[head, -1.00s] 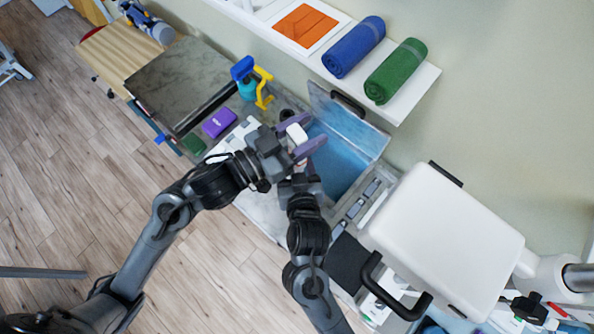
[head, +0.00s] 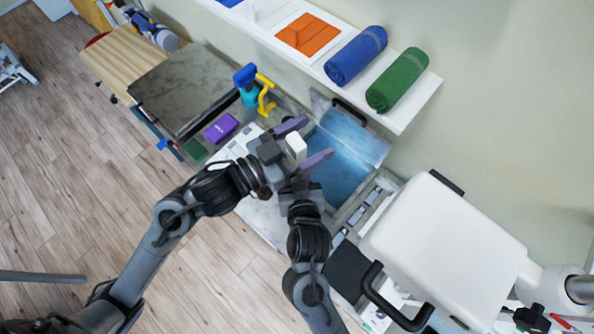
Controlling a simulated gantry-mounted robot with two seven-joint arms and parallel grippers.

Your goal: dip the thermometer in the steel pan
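My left gripper (head: 304,146) is at the left edge of the steel pan, its two purple fingers spread around a small white block. The block fills the gap between them and looks like the body of the thermometer (head: 296,148); no probe shows. The steel pan (head: 352,163) is an open tank with blue water inside and a raised lid with a dark handle behind it. My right gripper (head: 300,186) is just below the left one in the picture, close to the pan's near left side. Its fingertips are hidden, so its opening cannot be told.
A shelf above carries a blue towel roll (head: 356,56) and a green towel roll (head: 397,80).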

